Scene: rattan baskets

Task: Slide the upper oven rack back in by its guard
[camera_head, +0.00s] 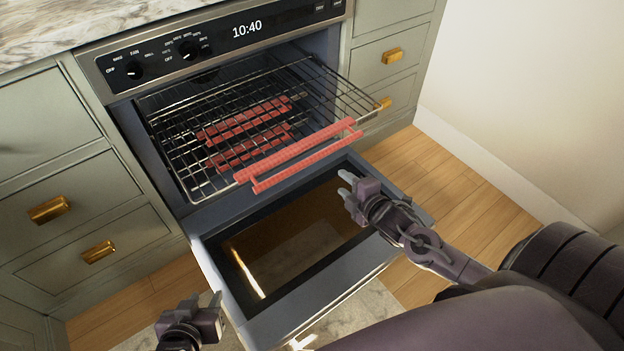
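The upper oven rack (350,97) is a wire grid that sticks out of the oven opening, tilted in the picture. Its red guard (300,153) runs along its front edge, nearest me. My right gripper (344,184) is open and empty, just below and to the right of the guard's right half, apart from it. My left gripper (203,301) is open and empty at the bottom left, beside the lower left corner of the oven door and well away from the guard. More red guards (245,122) show through the wires inside the oven.
The oven door (285,250) is folded down below the rack. Green drawers with brass handles (48,209) stand on the left, and more drawers (390,57) on the right. A control panel (215,38) reads 10:40 above. Wooden floor (470,190) is clear on the right.

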